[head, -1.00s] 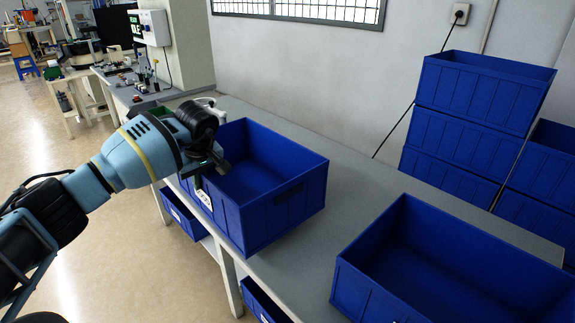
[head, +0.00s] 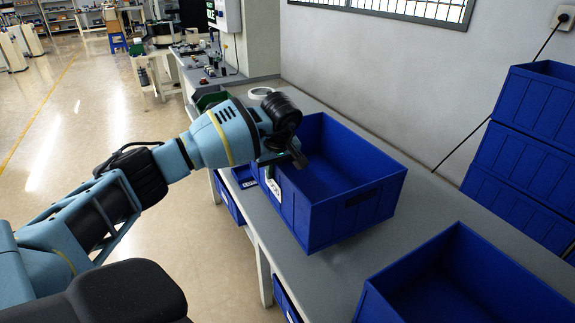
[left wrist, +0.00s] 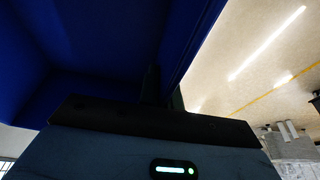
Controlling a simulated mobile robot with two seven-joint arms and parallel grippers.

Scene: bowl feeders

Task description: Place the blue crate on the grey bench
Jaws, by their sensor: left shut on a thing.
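The blue crate (head: 350,218) is upright and open-topped over the grey bench (head: 400,262), with a white label on its left long side. I cannot tell whether its whole base touches the bench. My left gripper (head: 282,163) is shut on the crate's left wall, near the top rim above the label. In the left wrist view the blue crate (left wrist: 95,45) fills the upper left, and dark fingers (left wrist: 152,88) meet its wall; the fingertips are hard to make out. My right gripper is not in view.
Another blue crate (head: 455,280) stands on the near right of the bench, with a narrow gap between. Stacked blue crates (head: 530,130) stand against the wall at right.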

